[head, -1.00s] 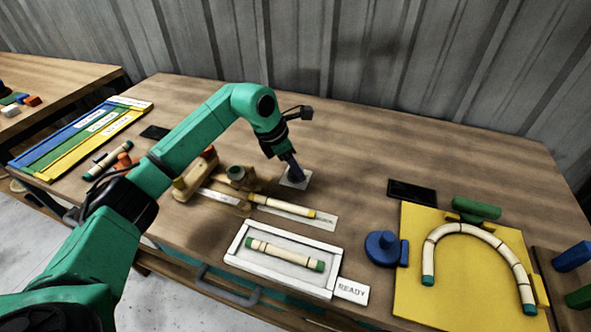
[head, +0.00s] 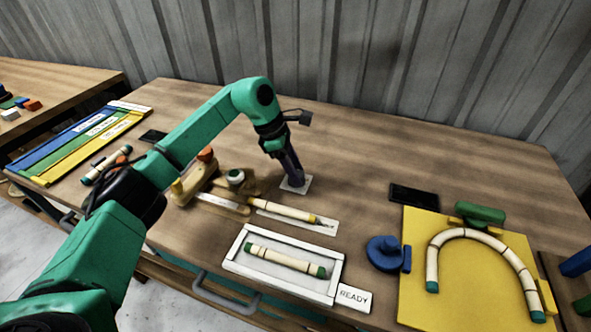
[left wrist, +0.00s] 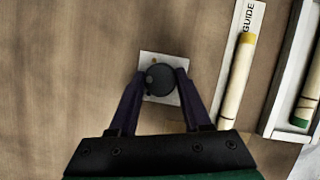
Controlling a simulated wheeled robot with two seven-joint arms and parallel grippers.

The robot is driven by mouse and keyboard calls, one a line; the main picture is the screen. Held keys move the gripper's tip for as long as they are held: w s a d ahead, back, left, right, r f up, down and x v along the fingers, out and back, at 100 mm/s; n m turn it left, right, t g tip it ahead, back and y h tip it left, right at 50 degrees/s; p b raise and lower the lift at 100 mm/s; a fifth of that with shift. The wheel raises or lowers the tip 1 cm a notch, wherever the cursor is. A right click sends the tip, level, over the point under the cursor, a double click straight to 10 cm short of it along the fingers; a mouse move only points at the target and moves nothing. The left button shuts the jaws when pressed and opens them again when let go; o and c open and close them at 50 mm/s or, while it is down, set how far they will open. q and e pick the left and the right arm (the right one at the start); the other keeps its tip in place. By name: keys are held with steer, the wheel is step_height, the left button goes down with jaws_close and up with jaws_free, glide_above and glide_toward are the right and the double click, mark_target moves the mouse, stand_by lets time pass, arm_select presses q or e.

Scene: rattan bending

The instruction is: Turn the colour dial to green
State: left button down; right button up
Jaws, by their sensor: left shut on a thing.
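The colour dial (left wrist: 160,79) is a dark round knob on a small pale square plate (left wrist: 174,57). The plate also shows in the head view (head: 303,182), near the middle of the table. My left gripper (left wrist: 160,81) reaches down over the plate, with one finger on each side of the knob, shut on it. It also shows in the head view (head: 293,180), where its fingers hide the knob. A small brownish spot shows at the knob's left edge; I cannot tell which colour the dial points to. My right gripper is not in view.
A rattan piece (head: 283,209) lies on the guide strip just in front of the plate. A white tray (head: 236,244) holds another piece. A yellow board (head: 450,290) with a bent arch and a blue knob (head: 382,251) stand right. The table behind the plate is clear.

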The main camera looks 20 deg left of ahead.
arm_select(q)
steer(key=shift+r, duration=0.1)
steer(key=shift+c, duration=1.8)
jaws_free()
steer(key=v, duration=1.4)
steer(key=shift+r+b, duration=0.25)
steer(key=shift+b, duration=0.15)
steer(key=shift+a, duration=0.15)
